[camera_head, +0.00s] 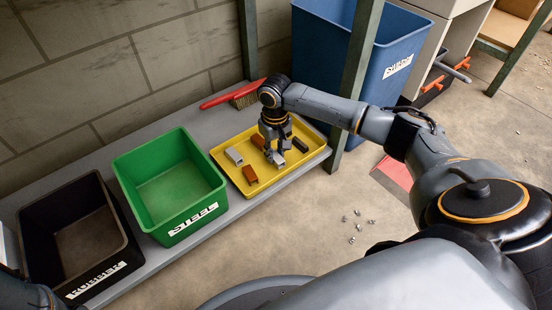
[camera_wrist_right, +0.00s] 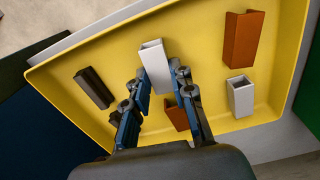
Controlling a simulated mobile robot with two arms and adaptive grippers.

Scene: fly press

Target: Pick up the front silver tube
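The front silver tube (camera_wrist_right: 155,65) lies in the yellow tray (camera_wrist_right: 110,50); in the head view it shows just under my right gripper (camera_head: 277,146), partly hidden by the fingers. In the wrist view my right gripper (camera_wrist_right: 160,80) has its fingers apart, one on each side of the tube's near end. Whether they touch it is not clear. A second silver tube (camera_head: 235,157) lies in the tray farther left; it also shows in the wrist view (camera_wrist_right: 240,97). My left gripper is not visible.
Brown pieces (camera_head: 250,175) (camera_wrist_right: 243,38) and a dark piece (camera_head: 301,144) share the tray. A green bin (camera_head: 170,182) and a black bin (camera_head: 72,230) stand left of it. A red-handled brush (camera_head: 232,94) lies behind. A shelf post (camera_head: 357,75) stands at the right.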

